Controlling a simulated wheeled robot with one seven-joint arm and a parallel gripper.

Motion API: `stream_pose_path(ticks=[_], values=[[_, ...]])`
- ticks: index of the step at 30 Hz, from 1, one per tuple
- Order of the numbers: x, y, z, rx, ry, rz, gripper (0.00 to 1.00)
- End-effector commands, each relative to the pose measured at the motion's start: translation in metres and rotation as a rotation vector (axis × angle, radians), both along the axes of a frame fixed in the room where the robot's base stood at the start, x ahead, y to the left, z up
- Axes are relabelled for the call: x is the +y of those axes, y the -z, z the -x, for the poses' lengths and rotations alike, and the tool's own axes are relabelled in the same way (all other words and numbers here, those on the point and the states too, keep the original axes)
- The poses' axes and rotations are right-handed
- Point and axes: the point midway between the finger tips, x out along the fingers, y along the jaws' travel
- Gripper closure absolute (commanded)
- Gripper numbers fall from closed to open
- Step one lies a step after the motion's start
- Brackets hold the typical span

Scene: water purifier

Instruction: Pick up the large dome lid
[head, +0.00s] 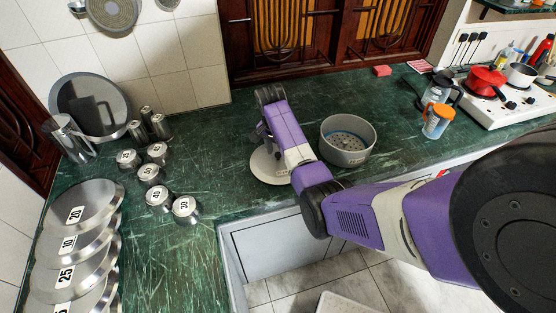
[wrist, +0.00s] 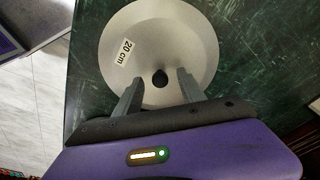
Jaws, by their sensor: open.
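A pale grey round lid (wrist: 155,35) with a "20 cm" label and a dark knob (wrist: 160,78) lies on the green counter. In the head view this lid (head: 262,170) is partly hidden by my arm and gripper. My gripper (wrist: 160,80) is open, with its two fingers over the near part of the lid. The knob appears between the fingertips, with a gap on each side. I cannot tell how far above the lid the fingertips are. In the head view my gripper (head: 264,132) is over the lid and mostly hidden by the arm.
A grey pot (head: 347,158) with a perforated inside stands right of the lid. Several labelled metal discs (head: 85,205) and small weights (head: 186,208) are on the left. An orange-lidded jar (head: 436,122) and a stove (head: 500,108) are at right. The counter's front edge is close.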

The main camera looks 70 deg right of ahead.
Motion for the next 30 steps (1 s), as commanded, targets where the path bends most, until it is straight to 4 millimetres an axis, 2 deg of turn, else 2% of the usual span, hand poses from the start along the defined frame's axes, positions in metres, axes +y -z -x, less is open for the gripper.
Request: stream_pose_path(ticks=[3, 9, 11, 15, 17, 30], values=[[-0.0009, 0.0066, 0.0004, 0.0, 0.0, 0.0, 0.53], [-0.0011, 0.0072, 0.0001, -0.001, 0.0, 0.001, 0.53], [-0.0011, 0.0071, 0.0001, -0.001, -0.001, 0.001, 0.62], [-0.001, 0.007, 0.0001, -0.001, -0.001, 0.001, 0.9], [-0.001, 0.0069, 0.0001, -0.001, -0.001, 0.001, 1.0], [-0.0012, 0.0066, 0.0, -0.001, -0.001, 0.001, 1.0]])
